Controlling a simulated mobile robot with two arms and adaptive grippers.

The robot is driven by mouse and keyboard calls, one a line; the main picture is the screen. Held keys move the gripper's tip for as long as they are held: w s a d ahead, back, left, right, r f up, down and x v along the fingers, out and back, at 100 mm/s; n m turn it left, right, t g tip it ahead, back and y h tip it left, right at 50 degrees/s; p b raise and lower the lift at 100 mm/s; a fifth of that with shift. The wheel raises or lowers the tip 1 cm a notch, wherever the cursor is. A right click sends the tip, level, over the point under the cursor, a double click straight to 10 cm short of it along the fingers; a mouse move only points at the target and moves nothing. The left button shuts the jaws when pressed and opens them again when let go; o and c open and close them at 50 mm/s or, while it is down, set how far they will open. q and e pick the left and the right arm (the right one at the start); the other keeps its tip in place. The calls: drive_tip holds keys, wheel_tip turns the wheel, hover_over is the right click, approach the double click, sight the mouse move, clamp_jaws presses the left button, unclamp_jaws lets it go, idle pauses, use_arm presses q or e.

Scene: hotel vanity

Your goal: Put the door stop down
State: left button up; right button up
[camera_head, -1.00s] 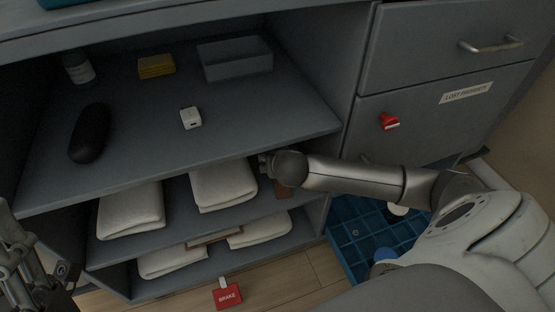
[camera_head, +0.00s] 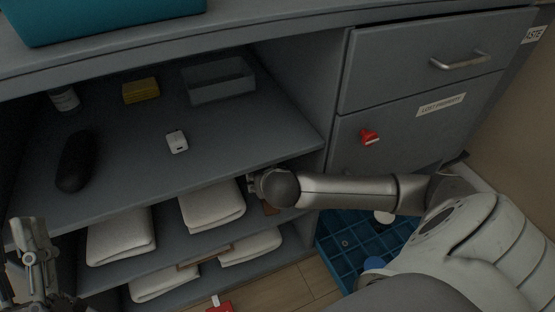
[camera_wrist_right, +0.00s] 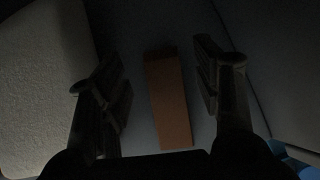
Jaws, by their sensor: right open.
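The door stop (camera_wrist_right: 168,105) looks like a long orange-brown block. It lies on a dark shelf surface in the right wrist view, between the two fingers of my right gripper (camera_wrist_right: 163,82), with a gap on each side. In the head view, a small brown part of it (camera_head: 270,209) shows below my right wrist, on the middle shelf beside a folded towel. My right gripper (camera_head: 253,185) is open and mostly hidden there by its own arm. My left gripper (camera_head: 30,252) is at the lower left edge, away from the door stop; its opening is unclear.
Folded white towels (camera_head: 212,207) fill much of the lower shelves. The upper shelf holds a black case (camera_head: 75,160), a white charger (camera_head: 177,141), a yellow sponge (camera_head: 141,90) and a grey bin (camera_head: 218,80). A blue crate (camera_head: 345,262) stands on the floor at right.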

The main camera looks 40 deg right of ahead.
sight(271, 207)
drive_tip(key=s, duration=0.1)
drive_tip(key=s+a+p, duration=0.1)
drive_tip(key=s, duration=0.1)
drive_tip(key=s+a, duration=0.1)
drive_tip(key=shift+s+r, duration=0.3)
use_arm(q)
wheel_tip(271, 207, down, 14)
drive_tip(key=w+a+g+y+p, duration=0.1)
drive_tip(key=w+g+y+p, duration=0.1)
drive_tip(key=g, duration=0.7)
drive_tip(key=shift+w+a+f+y, duration=0.2)
drive_tip(key=shift+f+y, duration=0.05)
drive_tip(key=shift+y, duration=0.25)
use_arm(e)
drive_tip(key=s+a, duration=0.3)
drive_tip(key=s, duration=0.3)
drive_tip(key=shift+s, duration=0.4)
